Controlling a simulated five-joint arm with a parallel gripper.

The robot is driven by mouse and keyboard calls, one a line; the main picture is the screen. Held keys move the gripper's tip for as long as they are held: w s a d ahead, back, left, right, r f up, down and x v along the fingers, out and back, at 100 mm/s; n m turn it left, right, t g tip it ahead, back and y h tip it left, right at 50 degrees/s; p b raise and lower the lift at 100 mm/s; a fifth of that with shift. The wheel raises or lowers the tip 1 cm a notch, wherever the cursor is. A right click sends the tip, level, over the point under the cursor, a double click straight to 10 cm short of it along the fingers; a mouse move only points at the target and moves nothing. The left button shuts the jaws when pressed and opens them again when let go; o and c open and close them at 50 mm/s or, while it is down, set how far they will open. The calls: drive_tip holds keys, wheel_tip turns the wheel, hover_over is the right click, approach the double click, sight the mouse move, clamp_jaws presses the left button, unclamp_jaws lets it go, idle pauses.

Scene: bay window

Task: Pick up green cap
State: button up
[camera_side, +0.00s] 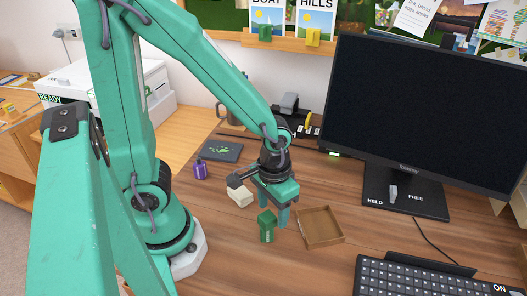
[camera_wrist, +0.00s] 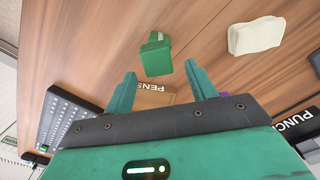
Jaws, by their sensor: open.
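A small green capped object (camera_side: 267,229) stands on the wooden desk, left of a shallow brown tray. In the wrist view the green object (camera_wrist: 156,53) lies just ahead of the fingertips, apart from both fingers as far as I can see. I cannot tell whether its cap is a separate piece. My gripper (camera_side: 276,216) points down over the desk, close behind the green object in the side view. In the wrist view my gripper (camera_wrist: 160,74) has its teal fingers spread wide, with nothing held between them.
The brown tray (camera_side: 319,225) is close on the right; its PENS label (camera_wrist: 155,88) shows between my fingers. A cream block (camera_side: 240,196) and purple object (camera_side: 200,170) are left. A dark mat (camera_side: 218,150) lies behind. The keyboard (camera_side: 430,280) and monitor (camera_side: 425,110) are right.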

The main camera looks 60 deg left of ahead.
drive_tip(key=shift+f, duration=0.35)
idle(0.3)
drive_tip(key=c, duration=1.1)
drive_tip(key=shift+r, duration=0.15)
drive_tip(key=shift+r, duration=1.9)
drive_tip(key=s+d+r, duration=0.4)
drive_tip(key=s+d, duration=0.1)
drive_tip(key=s+d+r, duration=0.3)
drive_tip(key=shift+s, duration=0.2)
drive_tip(key=shift+w, duration=0.1)
